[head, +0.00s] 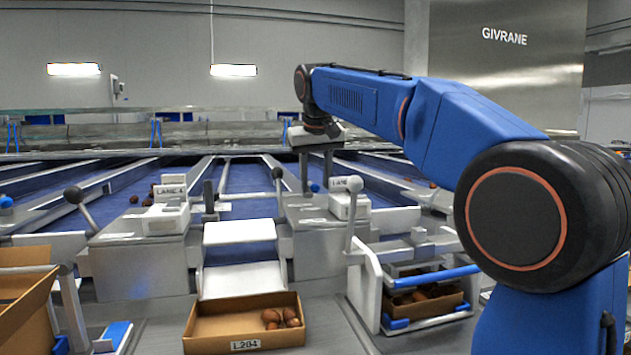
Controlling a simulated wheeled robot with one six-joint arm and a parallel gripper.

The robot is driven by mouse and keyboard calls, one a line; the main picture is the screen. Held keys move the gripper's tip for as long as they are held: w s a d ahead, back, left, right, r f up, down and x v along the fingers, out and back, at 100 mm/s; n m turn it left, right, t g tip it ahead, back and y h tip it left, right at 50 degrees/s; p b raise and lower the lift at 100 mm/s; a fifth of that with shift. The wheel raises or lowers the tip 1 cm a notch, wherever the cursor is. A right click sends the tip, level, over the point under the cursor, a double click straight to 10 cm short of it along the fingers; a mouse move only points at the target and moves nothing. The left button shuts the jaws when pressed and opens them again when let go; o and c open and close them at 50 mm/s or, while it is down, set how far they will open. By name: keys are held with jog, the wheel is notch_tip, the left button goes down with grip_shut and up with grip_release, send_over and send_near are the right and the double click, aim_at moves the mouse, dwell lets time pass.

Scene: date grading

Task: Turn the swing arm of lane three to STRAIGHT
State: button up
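My gripper (316,184) points down above the lanes at the picture's centre, its two dark fingers apart. A blue knob (314,188) shows between its fingertips in the picture; I cannot tell whether they touch it or whether it belongs to the swing arm. A white box (343,206) labelled LANE, its number unclear, stands just right of and below the fingers. Another box (166,217), whose label seems to read LANE 4, stands to the left. The swing arm of lane three cannot be made out clearly, nor its setting.
Levers with a black ball (277,173) and a white ball (354,184) rise near the gripper; another black-ball lever (73,195) is at left. A carton (243,333) marked L204 holds several brown dates below a white chute (240,280). Another carton (425,306) sits at right.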

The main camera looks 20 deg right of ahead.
grip_shut()
jog(key=shift+d, duration=0.1)
jog(key=d+n, duration=0.1)
jog(key=d+n+y, duration=0.1)
jog(key=d+n, duration=0.1)
jog(key=shift+w+n+y, duration=0.25)
jog(key=shift+n+y, duration=0.05)
jog(key=shift+n, duration=0.1)
jog(key=shift+w+d+n+y, duration=0.4)
jog(key=shift+d+n, duration=0.35)
jog(key=shift+n, duration=0.3)
jog(key=shift+w+d+n+y, duration=0.4)
jog(key=shift+d+n, duration=0.3)
jog(key=shift+n, duration=0.35)
grip_release()
jog(key=shift+r, duration=0.1)
